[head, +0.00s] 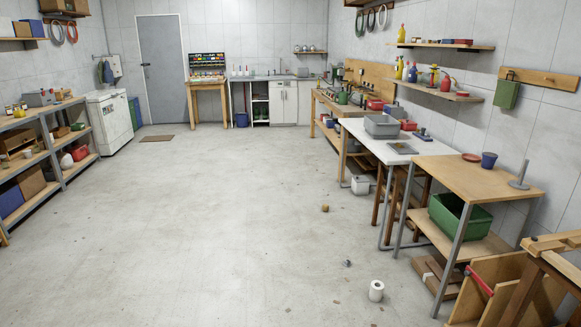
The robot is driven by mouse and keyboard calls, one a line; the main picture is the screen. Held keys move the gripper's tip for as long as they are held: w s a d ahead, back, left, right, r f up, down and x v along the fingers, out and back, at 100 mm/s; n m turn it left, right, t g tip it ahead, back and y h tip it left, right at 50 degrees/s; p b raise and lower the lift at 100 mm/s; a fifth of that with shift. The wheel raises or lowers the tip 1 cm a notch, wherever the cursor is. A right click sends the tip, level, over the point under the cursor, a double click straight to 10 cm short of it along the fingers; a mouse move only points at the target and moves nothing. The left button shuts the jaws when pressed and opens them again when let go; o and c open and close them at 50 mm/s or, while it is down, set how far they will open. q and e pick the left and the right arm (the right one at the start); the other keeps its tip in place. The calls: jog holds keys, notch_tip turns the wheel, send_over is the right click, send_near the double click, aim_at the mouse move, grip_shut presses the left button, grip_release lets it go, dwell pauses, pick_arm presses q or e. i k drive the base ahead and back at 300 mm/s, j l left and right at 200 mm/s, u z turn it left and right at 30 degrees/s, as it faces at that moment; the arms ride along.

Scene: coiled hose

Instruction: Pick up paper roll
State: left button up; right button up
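A white paper roll (376,291) stands upright on the grey concrete floor, at the lower right of the head view. Its dark core hole shows on top. It is a little left of the wooden table with the green crate, and apart from it. Neither of my grippers shows in the head view.
A small dark item (347,263) and a small brown block (324,208) lie on the floor behind the roll. A wooden table (470,178) holds a green crate (437,207) on its lower shelf. Wooden boards (500,290) lean at the lower right. The floor left of the roll is wide and clear.

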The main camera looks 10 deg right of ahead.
aim_at(376, 292)
jog(key=i+z, duration=0.3)
jog(key=i, duration=0.15)
jog(key=i+j+z, duration=0.1)
jog(key=i+z, duration=0.15)
jog(key=i, duration=0.2)
jog(key=i+j+z, duration=0.3)
jog(key=i+l, duration=0.1)
jog(key=i, duration=0.05)
